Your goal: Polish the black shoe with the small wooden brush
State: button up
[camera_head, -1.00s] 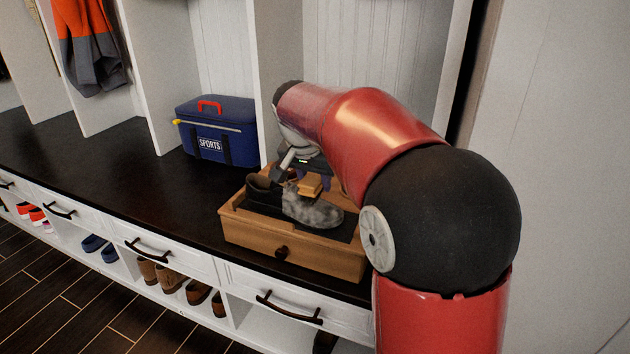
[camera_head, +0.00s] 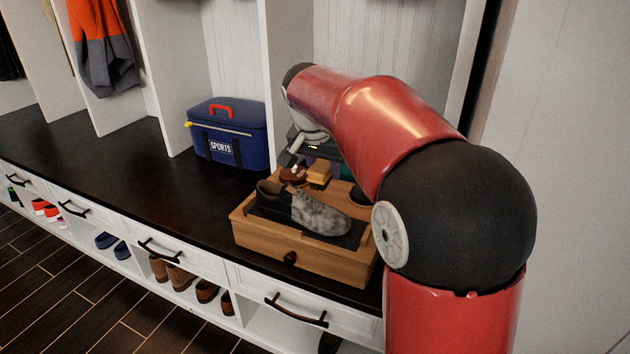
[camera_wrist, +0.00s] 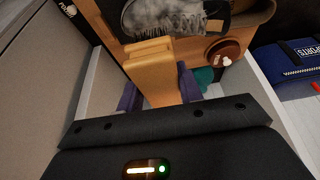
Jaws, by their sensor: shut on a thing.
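The black shoe (camera_head: 320,215) stands on the dark top of a wooden box (camera_head: 262,238), its toe half covered in pale grey smudges. It also shows at the top of the wrist view (camera_wrist: 165,14). My gripper (camera_wrist: 158,92) is shut on the small wooden brush (camera_wrist: 152,65), with purple fingertips on either side of it. In the head view the brush (camera_head: 319,172) is behind the shoe and apart from it. My arm hides part of the gripper and the box's right end.
A brown round object (camera_head: 293,175) lies behind the box, beside the brush. A teal item (camera_wrist: 205,76) is near it. A blue sports cooler (camera_head: 228,132) stands left on the dark bench (camera_head: 120,150). White partitions rise behind; the bench's left is clear.

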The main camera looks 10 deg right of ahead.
jog(key=shift+w+a+f+b, duration=0.1)
jog(key=shift+a+f+b, duration=0.05)
jog(key=shift+f+b, duration=1)
jog(key=shift+w+a+f+b, duration=0.1)
jog(key=shift+f+b, duration=0.7)
jog(key=shift+f, duration=0.7)
jog(key=shift+w+a+f+b, duration=0.1)
jog(key=shift+a+f+b, duration=0.05)
jog(key=shift+f+b, duration=1)
jog(key=shift+f, duration=0.25)
jog(key=shift+r+p, duration=0.15)
jog(key=shift+p, duration=0.2)
jog(key=shift+r+p, duration=0.4)
jog(key=shift+r, duration=0.15)
jog(key=shift+s+d, duration=0.1)
jog(key=shift+d, duration=0.05)
jog(key=shift+s+d, duration=0.2)
jog(key=shift+d, duration=0.05)
jog(key=shift+f+b, duration=0.7)
